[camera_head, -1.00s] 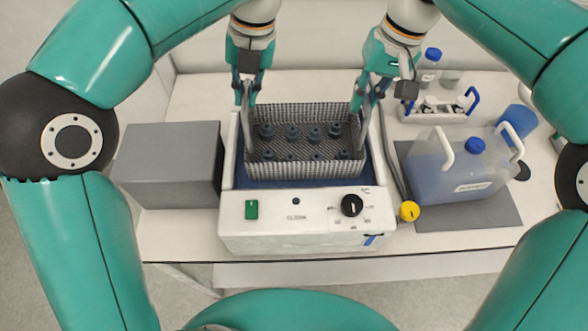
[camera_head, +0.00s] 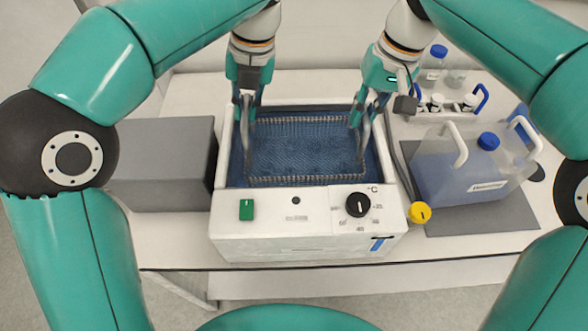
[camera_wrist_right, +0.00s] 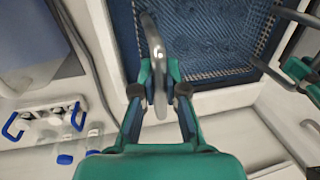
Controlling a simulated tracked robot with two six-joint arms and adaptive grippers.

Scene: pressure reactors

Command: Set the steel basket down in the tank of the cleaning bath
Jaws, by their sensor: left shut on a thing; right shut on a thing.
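The steel basket (camera_head: 305,181) is inside the tank of the white cleaning bath (camera_head: 275,240), sunk into the blue liquid with its mesh rim showing. Its floor and contents are hidden by the liquid; whether it rests on the tank bottom cannot be told. My left gripper (camera_head: 247,103) is shut on the basket's left handle. My right gripper (camera_head: 362,108) is shut on the right handle. In the right wrist view, my right gripper (camera_wrist_right: 160,92) holds the looped metal handle (camera_wrist_right: 151,35) above the basket's mesh edge (camera_wrist_right: 262,42).
A grey box (camera_head: 165,165) stands close to the bath's left. On the right are a jug of blue liquid (camera_head: 450,175) on a grey mat (camera_head: 490,220), a yellow cap (camera_head: 420,212) and a white bottle rack (camera_head: 450,110). The bath's front carries a green switch (camera_head: 246,210) and a black knob (camera_head: 358,205).

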